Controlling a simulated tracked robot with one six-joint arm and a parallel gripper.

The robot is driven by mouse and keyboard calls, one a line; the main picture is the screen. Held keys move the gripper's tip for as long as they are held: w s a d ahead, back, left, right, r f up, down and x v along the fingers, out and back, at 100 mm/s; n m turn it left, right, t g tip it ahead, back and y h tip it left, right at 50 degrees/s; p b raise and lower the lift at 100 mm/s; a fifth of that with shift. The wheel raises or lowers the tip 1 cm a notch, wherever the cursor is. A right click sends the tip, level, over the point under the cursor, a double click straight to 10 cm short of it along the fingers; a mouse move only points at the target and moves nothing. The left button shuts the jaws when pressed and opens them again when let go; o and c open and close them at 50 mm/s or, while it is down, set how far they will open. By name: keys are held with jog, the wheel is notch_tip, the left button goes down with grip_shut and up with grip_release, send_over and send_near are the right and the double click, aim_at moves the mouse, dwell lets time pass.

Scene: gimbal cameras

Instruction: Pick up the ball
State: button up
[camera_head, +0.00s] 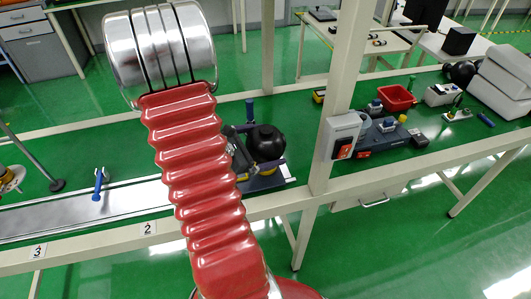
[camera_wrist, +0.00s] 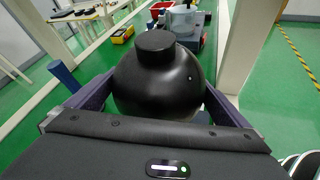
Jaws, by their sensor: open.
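The ball (camera_wrist: 158,85) is black and glossy with a short round cap on top. In the wrist view it fills the space between the two dark purple fingers of my gripper (camera_wrist: 158,90), one on each side. The fingers are open; I cannot tell whether either touches the ball. In the head view the ball (camera_head: 266,143) sits on the bench to the right of my red bellows-covered arm. The ball's underside is hidden in the wrist view.
A pale upright post (camera_head: 334,100) with a switch box (camera_head: 343,138) stands right of the ball. A blue-handled part (camera_wrist: 63,76) stands left of my gripper. A red bin (camera_head: 396,98) lies farther right. A metal rail (camera_head: 90,205) runs left.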

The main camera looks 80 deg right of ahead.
aim_at(266, 127)
dwell(0.6)
jog(key=shift+s, duration=0.1)
jog(key=c, duration=1.4)
jog(key=shift+o, duration=0.2)
jog(key=shift+d+r, duration=0.1)
jog(key=shift+r, duration=4.9)
jog(key=shift+f, duration=0.2)
jog(key=shift+g+y, duration=0.3)
jog(key=shift+y, duration=0.1)
jog(key=shift+w+d+f, duration=0.1)
jog(key=shift+d+f, duration=0.05)
jog(key=shift+f, duration=2.05)
jog(key=shift+w+d+f, duration=0.1)
jog(key=shift+d+f, duration=0.05)
jog(key=shift+f, duration=2)
jog(key=shift+f, duration=0.55)
jog(key=o, duration=1.4)
jog(key=shift+c, duration=0.2)
